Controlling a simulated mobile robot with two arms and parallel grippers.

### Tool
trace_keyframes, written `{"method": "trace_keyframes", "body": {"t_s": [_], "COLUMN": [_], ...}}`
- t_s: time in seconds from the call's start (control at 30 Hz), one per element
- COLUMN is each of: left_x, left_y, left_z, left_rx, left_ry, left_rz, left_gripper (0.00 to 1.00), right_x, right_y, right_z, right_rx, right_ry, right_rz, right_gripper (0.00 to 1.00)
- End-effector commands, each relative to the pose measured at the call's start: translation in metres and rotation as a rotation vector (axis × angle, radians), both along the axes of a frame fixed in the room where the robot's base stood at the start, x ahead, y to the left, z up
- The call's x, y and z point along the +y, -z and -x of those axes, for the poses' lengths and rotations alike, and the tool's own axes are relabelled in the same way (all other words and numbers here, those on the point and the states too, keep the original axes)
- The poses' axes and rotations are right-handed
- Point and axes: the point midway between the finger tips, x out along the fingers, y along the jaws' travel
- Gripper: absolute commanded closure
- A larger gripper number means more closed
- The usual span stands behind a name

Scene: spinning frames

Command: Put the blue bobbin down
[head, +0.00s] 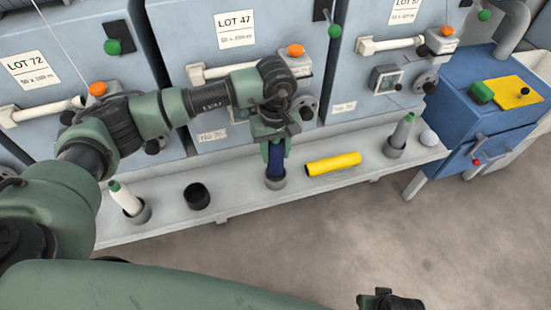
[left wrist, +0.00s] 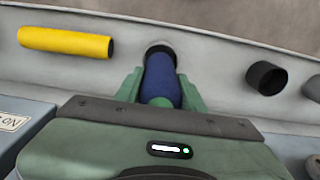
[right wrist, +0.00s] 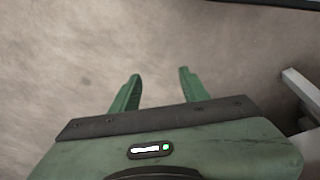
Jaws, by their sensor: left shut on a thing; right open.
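My right gripper (right wrist: 155,88) is open and empty over bare floor.
On the shelf (head: 230,198), a yellow tube (head: 332,164) lies right of the blue bobbin and a black cup (head: 196,196) stands left. A white bobbin (head: 125,198) and a grey bobbin (head: 402,132) stand in cups. A pale ball (head: 428,138) is at the right end.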

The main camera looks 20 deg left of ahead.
Motion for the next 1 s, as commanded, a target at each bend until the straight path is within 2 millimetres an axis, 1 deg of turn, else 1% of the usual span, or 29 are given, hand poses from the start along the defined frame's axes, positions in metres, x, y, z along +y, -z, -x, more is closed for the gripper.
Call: {"method": "trace_keyframes", "body": {"t_s": [0.17,0.2,0.27,0.4,0.67,1.0], "left_x": [0.000,0.000,0.000,0.000,0.000,0.000], "left_y": [0.024,0.029,0.033,0.033,0.035,0.037], "left_z": [0.001,0.001,0.001,0.001,0.001,0.001], "left_rx": [0.004,0.003,0.003,0.001,0.001,0.001], "left_ry": [-0.001,-0.002,0.000,0.000,0.000,0.000], "left_rz": [0.000,-0.001,-0.001,0.001,-0.001,-0.001], "left_gripper": [1.00,1.00,1.00,1.00,1.00,1.00], "right_x": [-0.001,-0.001,-0.001,0.000,-0.002,-0.002], "right_y": [0.003,0.001,-0.003,-0.009,-0.009,-0.022], "right_z": [0.010,0.012,0.011,0.007,0.006,0.000], "right_rx": [0.021,0.026,0.022,0.009,0.015,-0.001], "right_ry": [0.002,0.003,0.003,0.004,0.004,0.005], "right_rz": [0.002,0.002,0.001,0.000,0.003,0.003], "right_gripper": [0.55,0.55,0.55,0.55,0.55,0.55]}}
